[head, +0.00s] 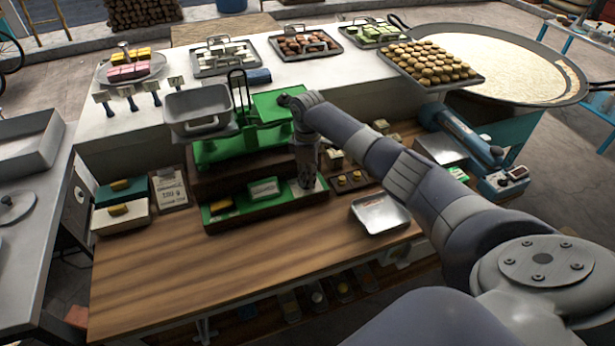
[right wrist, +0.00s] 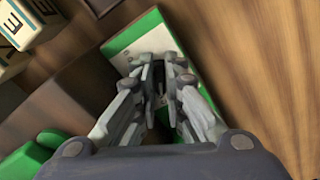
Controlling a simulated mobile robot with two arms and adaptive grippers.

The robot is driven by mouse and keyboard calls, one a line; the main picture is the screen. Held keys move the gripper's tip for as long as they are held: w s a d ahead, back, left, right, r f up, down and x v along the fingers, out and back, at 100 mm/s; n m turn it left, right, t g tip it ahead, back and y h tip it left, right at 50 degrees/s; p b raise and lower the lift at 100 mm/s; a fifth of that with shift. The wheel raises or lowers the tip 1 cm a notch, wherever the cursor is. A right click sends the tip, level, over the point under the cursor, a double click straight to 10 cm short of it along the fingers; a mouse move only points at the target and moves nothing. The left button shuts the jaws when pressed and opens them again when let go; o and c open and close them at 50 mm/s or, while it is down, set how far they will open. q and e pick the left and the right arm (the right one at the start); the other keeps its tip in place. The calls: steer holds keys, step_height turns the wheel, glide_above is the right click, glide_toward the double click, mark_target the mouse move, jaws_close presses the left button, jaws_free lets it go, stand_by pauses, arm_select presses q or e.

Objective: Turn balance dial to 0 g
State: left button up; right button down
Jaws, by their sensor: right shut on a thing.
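The green balance (head: 240,146) stands on a dark wooden base, with a grey metal pan (head: 197,108) on its left and a flat green plate (head: 272,104) on its right. I cannot make out its dial; my right arm covers part of the balance's right side. My right gripper (head: 308,186) points down at the right end of the green tray (head: 228,215) in front of the balance. In the right wrist view, its fingers (right wrist: 160,78) are closed together on a small dark thing, mostly hidden between them, over the green-edged tray with a white panel (right wrist: 140,38). My left gripper is not in view.
A metal tray (head: 381,213) lies right of my gripper. Boxes with yellow tops (head: 120,215) stand on the left. Lettered blocks (right wrist: 22,38) show in the right wrist view. The front wooden tabletop (head: 220,275) is clear.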

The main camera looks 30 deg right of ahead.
mark_target(307, 180)
steer(key=shift+w+r, duration=0.1)
steer(key=c, duration=1.7)
jaws_free()
step_height(307, 180, up, 12)
steer(key=shift+f, duration=0.1)
